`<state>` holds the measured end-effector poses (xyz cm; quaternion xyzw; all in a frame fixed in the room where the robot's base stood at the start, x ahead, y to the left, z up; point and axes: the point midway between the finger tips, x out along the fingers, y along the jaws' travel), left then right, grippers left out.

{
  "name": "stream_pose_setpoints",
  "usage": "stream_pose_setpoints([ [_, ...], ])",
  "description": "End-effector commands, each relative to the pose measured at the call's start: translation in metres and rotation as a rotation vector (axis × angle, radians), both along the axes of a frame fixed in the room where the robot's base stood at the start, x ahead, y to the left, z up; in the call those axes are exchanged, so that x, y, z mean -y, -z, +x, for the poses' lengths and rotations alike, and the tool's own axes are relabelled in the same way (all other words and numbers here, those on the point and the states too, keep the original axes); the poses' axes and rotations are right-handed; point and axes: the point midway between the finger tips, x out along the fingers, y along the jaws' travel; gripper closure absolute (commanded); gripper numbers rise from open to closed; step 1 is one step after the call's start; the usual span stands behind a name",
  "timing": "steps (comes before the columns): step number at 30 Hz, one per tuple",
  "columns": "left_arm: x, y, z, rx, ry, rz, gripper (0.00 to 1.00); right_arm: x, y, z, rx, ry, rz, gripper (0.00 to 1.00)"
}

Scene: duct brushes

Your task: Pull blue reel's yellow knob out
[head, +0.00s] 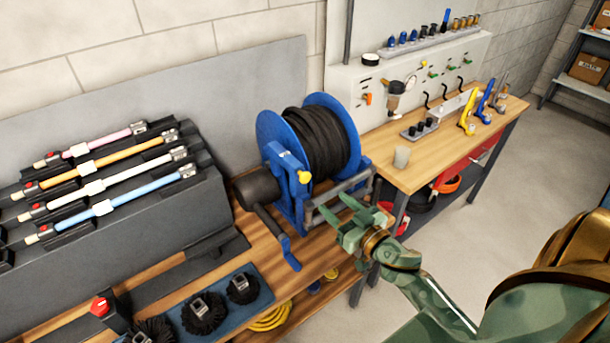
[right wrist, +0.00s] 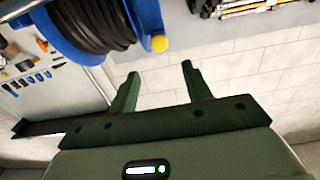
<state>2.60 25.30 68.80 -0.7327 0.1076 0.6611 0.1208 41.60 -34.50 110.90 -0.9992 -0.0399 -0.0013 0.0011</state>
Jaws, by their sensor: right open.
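The blue reel (head: 268,133) stands on the wooden bench, wound with black hose (head: 318,150). Its small yellow knob (head: 304,177) is on the side of the blue frame facing me. In the right wrist view the yellow knob (right wrist: 160,43) shows at the blue reel's (right wrist: 148,16) edge, beyond the fingertips. My right gripper (head: 334,203) is open and empty, to the right of and a little below the knob in the head view, apart from it. Both its fingers show in the right wrist view (right wrist: 160,70). My left gripper is not in view.
A blue crank (head: 285,250) and a dark cylinder (head: 257,187) stick out at the reel's lower left. A rack of coloured rods (head: 110,205) stands left. Round black brushes (head: 242,287) lie in front.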

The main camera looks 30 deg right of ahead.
Motion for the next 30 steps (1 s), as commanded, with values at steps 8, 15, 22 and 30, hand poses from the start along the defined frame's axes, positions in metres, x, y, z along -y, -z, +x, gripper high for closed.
stream_pose_setpoints([
  [8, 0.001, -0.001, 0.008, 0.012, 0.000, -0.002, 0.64, -0.005, -0.001, 0.073, 0.002, 0.001, -0.002, 0.51],
  [15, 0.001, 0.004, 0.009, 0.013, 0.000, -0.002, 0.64, -0.009, 0.001, 0.116, 0.000, 0.001, -0.001, 0.51],
  [22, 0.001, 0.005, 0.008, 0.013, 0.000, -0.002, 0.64, -0.010, 0.000, 0.128, -0.001, 0.001, -0.001, 0.51],
  [30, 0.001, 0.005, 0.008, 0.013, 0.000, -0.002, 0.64, -0.010, 0.000, 0.128, -0.001, 0.001, -0.001, 0.68],
])
